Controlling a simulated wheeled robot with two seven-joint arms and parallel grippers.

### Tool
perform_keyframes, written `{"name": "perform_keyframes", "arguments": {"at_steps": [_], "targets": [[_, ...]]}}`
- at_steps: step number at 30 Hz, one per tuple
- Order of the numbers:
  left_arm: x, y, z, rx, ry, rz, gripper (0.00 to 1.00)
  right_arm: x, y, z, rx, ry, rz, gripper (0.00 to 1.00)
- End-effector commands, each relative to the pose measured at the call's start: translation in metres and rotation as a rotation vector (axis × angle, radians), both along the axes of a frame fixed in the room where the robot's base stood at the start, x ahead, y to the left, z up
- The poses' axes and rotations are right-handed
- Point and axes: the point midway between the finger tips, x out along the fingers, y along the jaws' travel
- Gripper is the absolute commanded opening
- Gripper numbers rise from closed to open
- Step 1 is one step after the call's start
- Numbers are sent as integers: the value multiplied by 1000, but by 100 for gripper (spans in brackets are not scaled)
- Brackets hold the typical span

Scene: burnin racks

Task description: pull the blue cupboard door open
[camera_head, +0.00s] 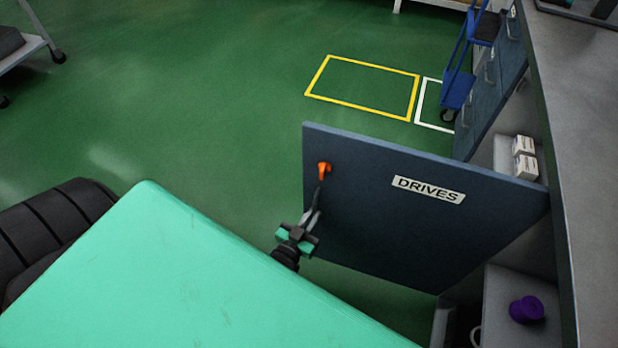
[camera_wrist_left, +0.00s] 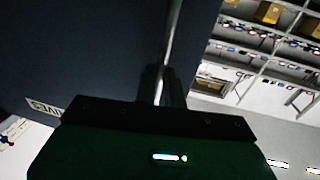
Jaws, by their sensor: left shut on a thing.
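The blue cupboard door (camera_head: 400,225), labelled DRIVES, stands swung well out from the cupboard (camera_head: 560,200) on the right, with shelves showing behind it. An orange piece (camera_head: 323,168) is on the door near its free upper left corner, where the handle would be. My left gripper (camera_head: 319,184) reaches up to this spot and is shut on the handle, which is mostly hidden. In the left wrist view the dark door (camera_wrist_left: 80,50) fills the upper left, with part of its label, and the fingers are dim. My right gripper is in neither view.
White boxes (camera_head: 524,157) and a purple spool (camera_head: 526,309) sit on the shelves inside. More blue doors (camera_head: 490,90) and a blue cart (camera_head: 458,85) stand farther back. The green floor (camera_head: 210,110) left of the door is clear.

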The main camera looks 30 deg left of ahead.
Motion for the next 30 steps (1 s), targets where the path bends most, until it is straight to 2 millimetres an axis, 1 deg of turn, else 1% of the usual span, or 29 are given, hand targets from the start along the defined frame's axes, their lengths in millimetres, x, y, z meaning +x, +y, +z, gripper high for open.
{"name": "perform_keyframes", "arguments": {"at_steps": [1,7,8,9,11,26,30], "targets": [[2,-16,1,-8,-4,-21,0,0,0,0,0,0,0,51],[2,-16,0,-8,-3,-21,0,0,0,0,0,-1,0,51],[2,-16,0,-9,-3,-21,15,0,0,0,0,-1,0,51],[3,-17,0,-10,-3,-21,22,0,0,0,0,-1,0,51],[3,-16,0,-10,-3,-21,32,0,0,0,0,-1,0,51],[1,-15,1,-9,-3,-21,32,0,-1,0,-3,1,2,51],[-7,-14,0,-9,0,-20,32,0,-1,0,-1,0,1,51]]}}
